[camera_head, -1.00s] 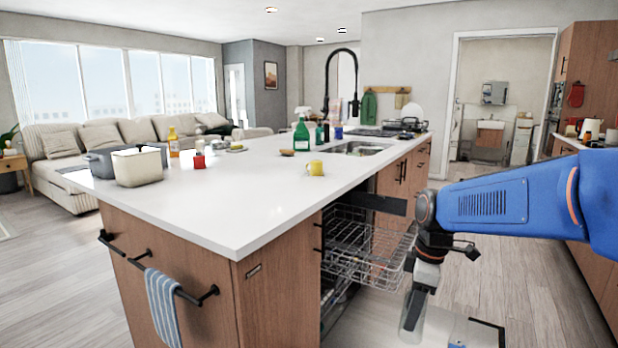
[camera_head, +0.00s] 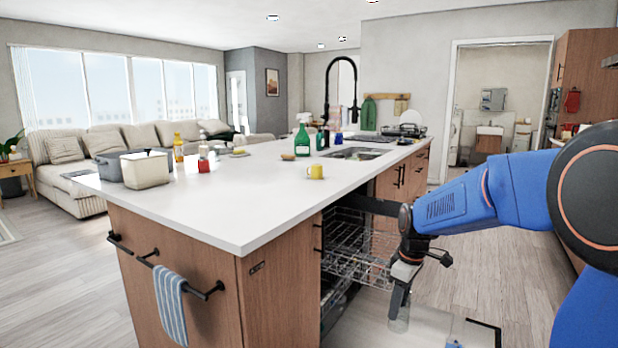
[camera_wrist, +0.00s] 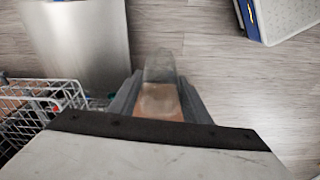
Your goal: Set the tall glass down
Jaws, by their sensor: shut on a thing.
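The tall glass (camera_head: 399,319) is clear and hangs below my gripper (camera_head: 399,298), low beside the island. In the wrist view the glass (camera_wrist: 160,72) sits between the two grey fingers of my gripper (camera_wrist: 158,100), which is shut on it. The pulled-out wire dishwasher rack (camera_head: 352,250) is just left of my gripper, and its white wires (camera_wrist: 35,105) show at the left of the wrist view. The glass is apart from the rack. Its lower end is faint against the floor.
The open dishwasher door (camera_wrist: 78,42) is a flat steel panel beside the rack. Wood floor (camera_head: 520,270) lies clear to the right.

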